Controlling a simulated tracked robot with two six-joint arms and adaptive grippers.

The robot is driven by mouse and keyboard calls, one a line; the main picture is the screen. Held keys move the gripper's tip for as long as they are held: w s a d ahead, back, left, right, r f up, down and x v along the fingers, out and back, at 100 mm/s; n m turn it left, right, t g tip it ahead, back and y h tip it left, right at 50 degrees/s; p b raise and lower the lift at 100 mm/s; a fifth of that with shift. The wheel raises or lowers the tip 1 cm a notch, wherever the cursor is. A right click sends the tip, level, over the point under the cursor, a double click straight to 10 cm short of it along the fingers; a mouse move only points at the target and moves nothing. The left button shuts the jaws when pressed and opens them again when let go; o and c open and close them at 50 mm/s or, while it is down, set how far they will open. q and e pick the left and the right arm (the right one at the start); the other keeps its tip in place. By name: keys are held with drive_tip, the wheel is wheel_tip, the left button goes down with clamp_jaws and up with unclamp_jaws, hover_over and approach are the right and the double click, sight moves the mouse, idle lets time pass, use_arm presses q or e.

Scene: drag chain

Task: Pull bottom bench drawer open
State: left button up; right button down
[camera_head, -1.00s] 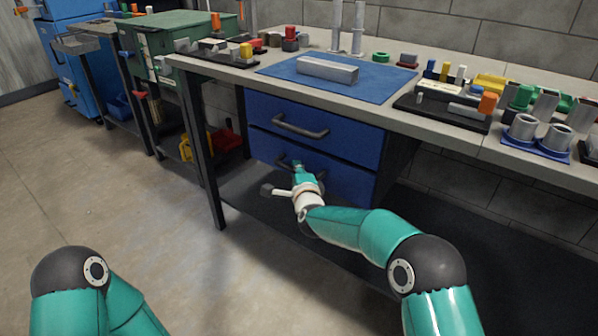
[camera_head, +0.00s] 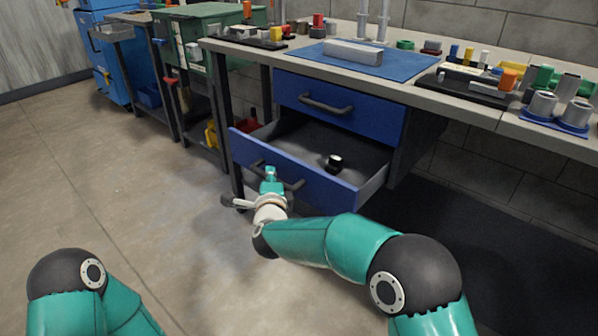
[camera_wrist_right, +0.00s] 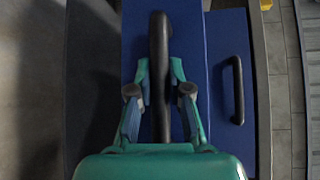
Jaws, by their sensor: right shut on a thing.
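The blue bottom drawer (camera_head: 315,182) stands well out from the bench, its grey inside showing. A small black and white object (camera_head: 335,162) lies in it. My right gripper (camera_head: 270,174) is at the drawer's dark bar handle (camera_head: 293,184), left of its middle. In the right wrist view my right gripper (camera_wrist_right: 160,85) has its fingers on both sides of the dark handle (camera_wrist_right: 159,45), shut on it. The blue top drawer (camera_head: 345,105) is closed; its handle also shows in the wrist view (camera_wrist_right: 237,90). My left gripper is out of view; only part of that arm shows.
The bench top (camera_head: 450,100) carries a blue mat (camera_head: 400,66) with a grey block (camera_head: 352,52), and several small parts and holders. A bench leg (camera_head: 229,130) stands left of the drawers. The floor (camera_head: 130,190) in front at left is clear.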

drive_tip(key=s+a+b, duration=0.1)
drive_tip(key=s+a, duration=0.3)
drive_tip(key=s, duration=0.1)
drive_tip(key=shift+s+f, duration=0.35)
drive_tip(key=shift+s, duration=0.05)
drive_tip(key=c, duration=1.1)
unclamp_jaws()
drive_tip(key=shift+r, duration=0.1)
drive_tip(key=shift+c, duration=0.2)
drive_tip(key=shift+o, duration=0.2)
drive_tip(key=shift+a, duration=0.1)
drive_tip(key=shift+r, duration=0.1)
drive_tip(key=s, duration=0.7)
drive_tip(key=shift+s+d+r, duration=0.2)
drive_tip(key=shift+d+r, duration=0.1)
drive_tip(key=shift+r, duration=0.15)
